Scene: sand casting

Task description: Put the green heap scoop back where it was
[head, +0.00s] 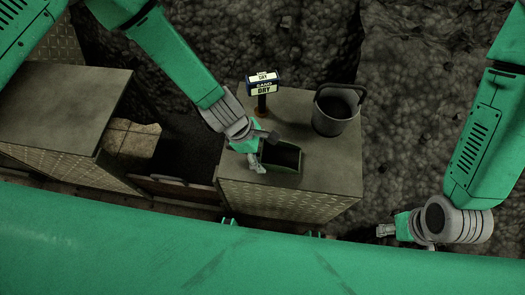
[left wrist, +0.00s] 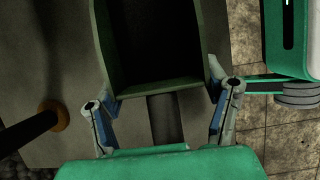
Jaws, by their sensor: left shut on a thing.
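The green scoop (head: 282,168) is on or just above the top of the block-like stand (head: 335,180), near its front edge; I cannot tell whether it touches. Its inside looks dark. In the left wrist view the scoop (left wrist: 158,88) points away from me, with its grey handle (left wrist: 164,122) between the fingers. My left gripper (head: 262,152) is shut on the scoop, and its fingers show at both sides of the scoop's back end in the left wrist view (left wrist: 160,92). My right gripper (head: 384,230) is low at the right, away from the stand; its fingers are too small to judge.
A dark bucket (head: 335,112) with a raised handle stands at the stand's back right. A sign reading "SAND DRY" (head: 263,88) on a post stands at its back left. A bin with a pale block (head: 132,140) and a bench (head: 60,105) lie left. Rough rock surrounds the back.

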